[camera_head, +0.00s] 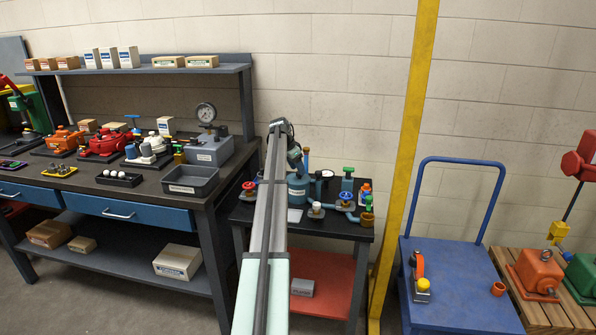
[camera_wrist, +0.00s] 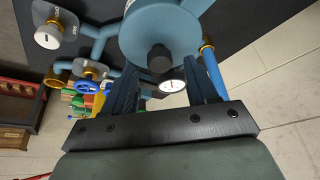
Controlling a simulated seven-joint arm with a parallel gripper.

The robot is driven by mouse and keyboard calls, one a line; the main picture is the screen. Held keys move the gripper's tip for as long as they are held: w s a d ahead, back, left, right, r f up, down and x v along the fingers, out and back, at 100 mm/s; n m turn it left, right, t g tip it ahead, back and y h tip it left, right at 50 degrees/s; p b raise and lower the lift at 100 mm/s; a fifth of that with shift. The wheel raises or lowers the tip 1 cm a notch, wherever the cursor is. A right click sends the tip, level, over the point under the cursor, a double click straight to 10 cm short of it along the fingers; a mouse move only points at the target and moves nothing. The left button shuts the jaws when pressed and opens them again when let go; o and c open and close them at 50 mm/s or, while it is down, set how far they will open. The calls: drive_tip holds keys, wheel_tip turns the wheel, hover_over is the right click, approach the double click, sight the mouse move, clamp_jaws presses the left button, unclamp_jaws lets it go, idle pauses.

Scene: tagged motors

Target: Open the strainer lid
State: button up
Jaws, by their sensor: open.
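The strainer is a blue-grey round body (camera_head: 298,190) on the small dark table, partly hidden by my arm in the head view. In the wrist view its round blue-grey top (camera_wrist: 165,22) fills the upper middle, with a black knob (camera_wrist: 159,57) at its near edge. I cannot tell how the lid is joined to the body, and it looks closed. My gripper (camera_wrist: 164,74) is open, its two dark fingers on either side of the knob in the picture. No contact with the knob shows. In the head view my gripper is a dark shape (camera_head: 294,153) above the strainer.
A small white gauge (camera_wrist: 172,86) shows between the fingers. Blue pipes, a white-knobbed valve (camera_wrist: 47,36) and a blue handwheel (camera_wrist: 87,86) lie to the left. A yellow post (camera_head: 405,150) and blue cart (camera_head: 455,285) stand right of the table; a workbench (camera_head: 130,193) stands left.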

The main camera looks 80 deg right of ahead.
drive_tip(key=shift+x, duration=0.95)
drive_tip(key=shift+c, duration=0.3)
clamp_jaws()
